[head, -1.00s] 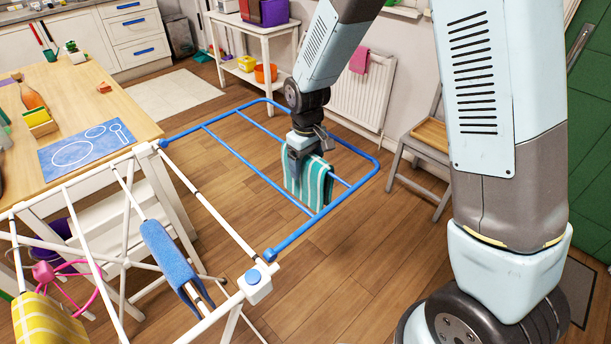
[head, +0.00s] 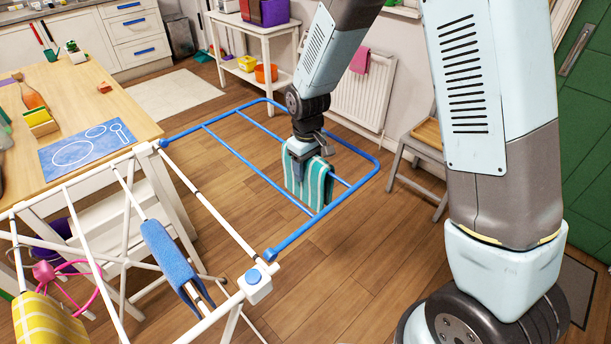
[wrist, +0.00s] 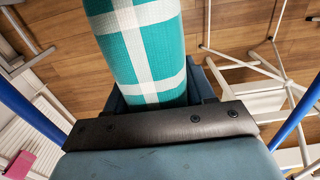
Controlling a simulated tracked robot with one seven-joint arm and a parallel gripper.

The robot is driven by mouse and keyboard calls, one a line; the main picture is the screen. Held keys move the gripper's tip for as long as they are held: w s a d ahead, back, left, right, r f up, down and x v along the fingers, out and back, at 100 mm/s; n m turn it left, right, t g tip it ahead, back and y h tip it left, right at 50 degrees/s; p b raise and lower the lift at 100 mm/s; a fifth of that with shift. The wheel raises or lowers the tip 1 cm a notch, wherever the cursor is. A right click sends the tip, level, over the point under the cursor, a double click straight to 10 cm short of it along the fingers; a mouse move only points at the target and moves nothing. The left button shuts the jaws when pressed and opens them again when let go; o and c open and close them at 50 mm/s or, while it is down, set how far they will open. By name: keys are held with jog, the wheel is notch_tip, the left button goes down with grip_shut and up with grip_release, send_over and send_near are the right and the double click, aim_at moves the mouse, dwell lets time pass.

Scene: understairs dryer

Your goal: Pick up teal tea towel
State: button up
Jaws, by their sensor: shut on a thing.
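The teal tea towel (head: 318,182), with white stripes, hangs over a blue rail of the drying rack's extended wing (head: 232,160). My gripper (head: 303,158) is above it, pointing down, and is shut on its upper part at the rail. In the wrist view the towel (wrist: 147,60) fills the upper middle, rising from between the jaws (wrist: 160,100). The fingertips are mostly hidden there by the gripper's body and the towel.
A blue cloth (head: 170,258) and a yellow checked cloth (head: 45,320) hang on the white part of the rack. A wooden table (head: 80,95) stands left, a chair (head: 425,145) right. A pink cloth (head: 360,60) hangs by the radiator (head: 362,95). Wooden floor is clear around the wing.

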jog(key=shift+c, duration=0.3)
notch_tip(320, 180, up, 18)
dwell(0.5)
jog(key=shift+r, duration=0.2)
jog(key=shift+r, duration=0.3)
dwell(0.9)
